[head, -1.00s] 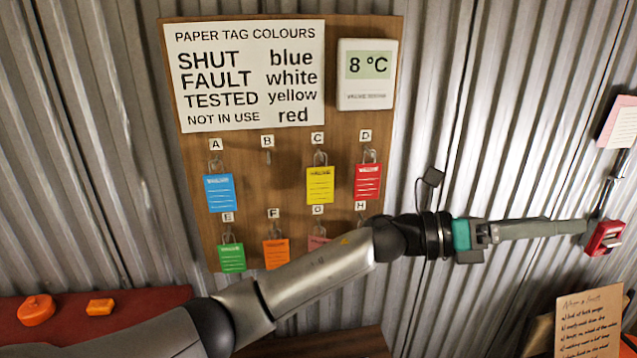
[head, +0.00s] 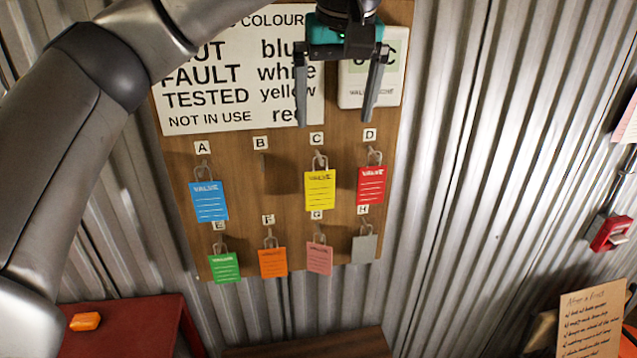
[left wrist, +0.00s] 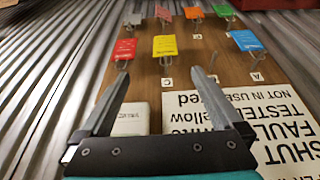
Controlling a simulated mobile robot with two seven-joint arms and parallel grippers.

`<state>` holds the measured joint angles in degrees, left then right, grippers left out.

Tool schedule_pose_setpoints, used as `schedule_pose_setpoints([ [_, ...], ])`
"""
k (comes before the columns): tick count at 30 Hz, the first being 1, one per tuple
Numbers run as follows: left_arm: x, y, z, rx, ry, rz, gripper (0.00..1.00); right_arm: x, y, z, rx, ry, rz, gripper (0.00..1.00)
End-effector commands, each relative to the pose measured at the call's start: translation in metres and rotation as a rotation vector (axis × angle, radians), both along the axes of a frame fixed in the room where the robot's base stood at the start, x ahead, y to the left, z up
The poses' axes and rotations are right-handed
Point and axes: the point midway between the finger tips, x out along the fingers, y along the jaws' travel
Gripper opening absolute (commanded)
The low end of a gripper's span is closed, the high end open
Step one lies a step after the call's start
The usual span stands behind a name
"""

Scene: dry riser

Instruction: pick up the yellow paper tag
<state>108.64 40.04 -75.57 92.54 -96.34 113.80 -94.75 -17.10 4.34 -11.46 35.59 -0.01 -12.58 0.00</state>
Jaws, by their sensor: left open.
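The yellow tag (head: 320,190), printed with lines, hangs by a loop from hook C on the wooden board (head: 340,262). It also shows in the left wrist view (left wrist: 165,46), just beyond the gap between the fingertips. My left gripper (head: 335,122) is open and empty, its fingers pointing down in front of the upper board. It is above the yellow tag in the head view and does not touch it. My right gripper is not in view.
A blue tag (head: 209,202) hangs at A and a red tag (head: 371,185) at D, close beside the yellow one. Green, orange (head: 272,262), pink and grey tags hang below. Hook B is empty. A colour sign (head: 205,122) and thermometer panel (head: 350,96) are behind my gripper.

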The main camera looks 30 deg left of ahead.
Motion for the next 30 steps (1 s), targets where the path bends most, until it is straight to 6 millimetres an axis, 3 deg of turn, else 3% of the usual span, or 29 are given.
schedule_pose_setpoints([
  [5, 0.000, 0.011, -0.003, 0.036, -0.003, 0.007, 1.00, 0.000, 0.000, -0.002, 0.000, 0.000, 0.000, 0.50],
  [18, 0.024, 0.028, -0.072, 0.033, -0.001, 0.009, 1.00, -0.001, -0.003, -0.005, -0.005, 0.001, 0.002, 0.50],
  [30, 0.038, 0.039, -0.107, 0.033, 0.000, 0.010, 1.00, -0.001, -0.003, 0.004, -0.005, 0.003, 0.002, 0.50],
])
